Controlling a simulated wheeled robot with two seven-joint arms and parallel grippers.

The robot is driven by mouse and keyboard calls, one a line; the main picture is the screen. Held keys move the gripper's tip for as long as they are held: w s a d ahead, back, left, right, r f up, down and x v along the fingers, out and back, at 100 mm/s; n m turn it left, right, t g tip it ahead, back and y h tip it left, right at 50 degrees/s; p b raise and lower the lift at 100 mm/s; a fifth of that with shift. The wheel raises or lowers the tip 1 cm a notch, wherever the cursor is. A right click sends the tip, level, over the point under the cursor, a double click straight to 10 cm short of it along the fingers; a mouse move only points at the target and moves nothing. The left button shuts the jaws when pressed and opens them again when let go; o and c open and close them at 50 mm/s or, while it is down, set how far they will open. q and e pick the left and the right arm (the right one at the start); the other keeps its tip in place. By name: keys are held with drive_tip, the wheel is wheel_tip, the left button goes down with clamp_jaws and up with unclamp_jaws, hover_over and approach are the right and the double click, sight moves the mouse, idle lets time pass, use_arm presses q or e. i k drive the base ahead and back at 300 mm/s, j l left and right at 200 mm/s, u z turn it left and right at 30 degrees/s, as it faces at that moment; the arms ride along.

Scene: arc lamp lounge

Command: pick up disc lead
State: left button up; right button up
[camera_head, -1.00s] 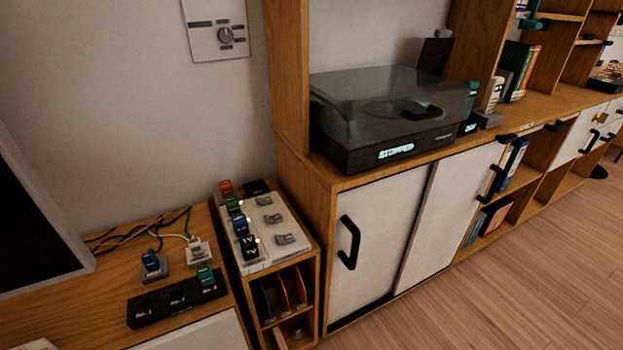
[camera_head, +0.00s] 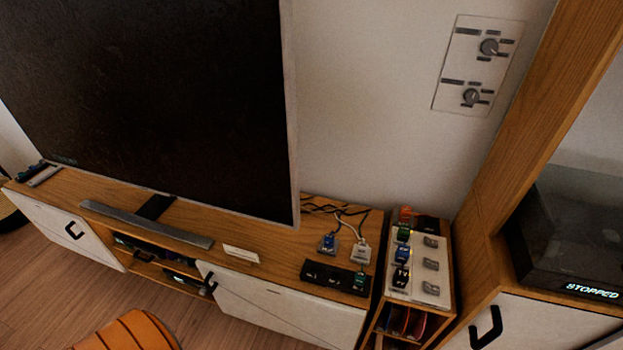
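Several small coloured plugs with leads sit at the right end of the low wooden TV cabinet. A blue plug (camera_head: 328,241) stands in a grey holder, with a white plug block (camera_head: 360,252) beside it. A green plug (camera_head: 360,281) sits at the right end of a black socket strip (camera_head: 325,276). More plugs, green (camera_head: 403,233), blue (camera_head: 402,254) and black (camera_head: 400,277), stand along a white switch panel (camera_head: 429,290). Their labels are too small to tell which is the disc lead. Neither of my grippers is in view.
A large dark TV (camera_head: 150,90) stands on the cabinet over a grey bar (camera_head: 145,224). A record player (camera_head: 570,240) reading "STOPPED" is at the right. An orange ribbed seat (camera_head: 130,332) stands on the floor at the lower left. Floor shows left of it.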

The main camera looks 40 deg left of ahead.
sight(329, 239)
drive_tip(key=u, duration=0.95)
